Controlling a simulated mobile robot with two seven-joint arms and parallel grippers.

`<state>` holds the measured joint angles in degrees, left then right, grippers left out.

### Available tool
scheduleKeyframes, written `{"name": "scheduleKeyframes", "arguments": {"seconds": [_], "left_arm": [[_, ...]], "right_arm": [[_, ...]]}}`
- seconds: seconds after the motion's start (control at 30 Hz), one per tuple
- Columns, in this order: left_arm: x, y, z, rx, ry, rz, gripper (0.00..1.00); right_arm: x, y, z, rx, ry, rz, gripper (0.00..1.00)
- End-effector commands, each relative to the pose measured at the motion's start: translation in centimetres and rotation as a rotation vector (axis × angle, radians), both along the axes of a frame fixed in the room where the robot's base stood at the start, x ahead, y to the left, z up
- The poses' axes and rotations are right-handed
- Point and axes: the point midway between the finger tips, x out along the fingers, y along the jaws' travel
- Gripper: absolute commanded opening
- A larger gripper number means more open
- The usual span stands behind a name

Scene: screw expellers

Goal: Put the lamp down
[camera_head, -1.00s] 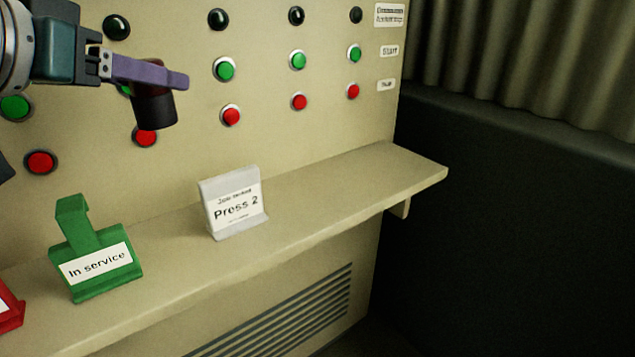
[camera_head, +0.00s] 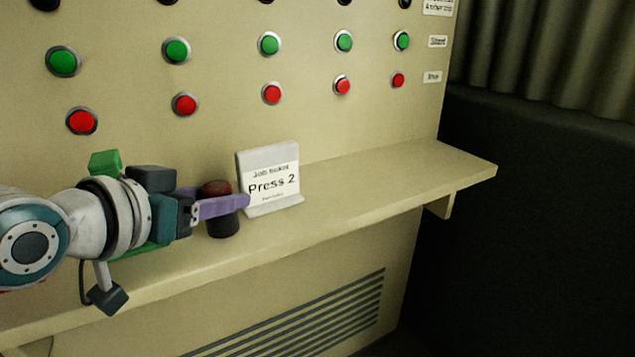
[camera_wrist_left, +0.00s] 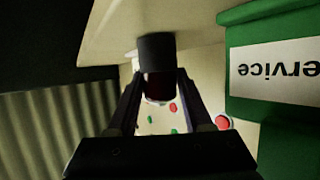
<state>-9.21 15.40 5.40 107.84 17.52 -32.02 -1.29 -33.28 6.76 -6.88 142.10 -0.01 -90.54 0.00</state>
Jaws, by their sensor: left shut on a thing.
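The lamp (camera_head: 222,224) is a small cylinder with a black base and a dark red top. It stands upright between the purple fingers of my left gripper (camera_head: 222,204), which is shut on it. In the head view it is at the shelf (camera_head: 400,182), just left of the "Press 2" job ticket. I cannot tell whether its base touches the shelf. In the left wrist view the lamp (camera_wrist_left: 157,50) shows upside down between the fingertips (camera_wrist_left: 157,85). My right gripper is not in view.
The white job ticket holder (camera_head: 270,160) stands close to the fingertips. The green "In service" sign (camera_head: 105,162) is mostly hidden behind my left arm; it shows large in the left wrist view (camera_wrist_left: 238,35). The shelf right of the ticket is clear. Green and red buttons line the panel.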

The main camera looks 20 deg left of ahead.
Motion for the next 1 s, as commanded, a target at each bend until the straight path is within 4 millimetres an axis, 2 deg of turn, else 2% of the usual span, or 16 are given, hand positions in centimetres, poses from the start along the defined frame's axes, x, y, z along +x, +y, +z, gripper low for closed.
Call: {"name": "scheduleKeyframes", "arguments": {"seconds": [0.37, 0.4, 0.63, 1.0], "left_arm": [[0.03, -0.01, -0.40, 0.001, -0.002, 0.000, 0.00], [0.02, -0.01, -0.36, 0.001, -0.001, 0.000, 0.53], [0.02, 0.00, -0.32, 0.001, -0.001, 0.000, 0.79], [-0.42, 0.00, 0.22, 0.001, 0.000, 0.000, 0.80]], "right_arm": [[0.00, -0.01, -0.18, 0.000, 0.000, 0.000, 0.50], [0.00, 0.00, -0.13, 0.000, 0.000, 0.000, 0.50], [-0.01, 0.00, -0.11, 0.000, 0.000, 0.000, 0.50], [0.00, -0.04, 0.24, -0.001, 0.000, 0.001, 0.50]]}}
